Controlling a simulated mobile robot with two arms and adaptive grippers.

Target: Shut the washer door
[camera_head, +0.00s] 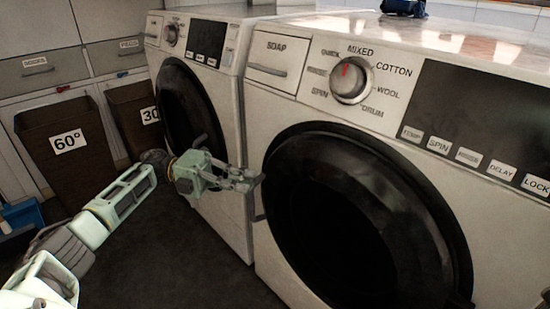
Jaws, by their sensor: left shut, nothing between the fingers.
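The nearer white washer has a round black door (365,225) that fills the lower right of the head view. The door looks flush or nearly flush with the washer front; I cannot tell whether it is latched. Its handle (259,200) sticks out at the door's left edge. My left gripper (250,180) is shut and empty, its fingertips beside the upper end of this handle. I cannot tell whether they touch it. A second washer's round black door (188,105) is farther back, behind my left gripper. My right gripper is not in view.
The nearer washer's panel has a knob (351,81) and a soap drawer (276,59). Brown bins marked 60° (88,169) and 30 (122,120) stand at the left. The dark floor (165,255) is clear in front of the second washer.

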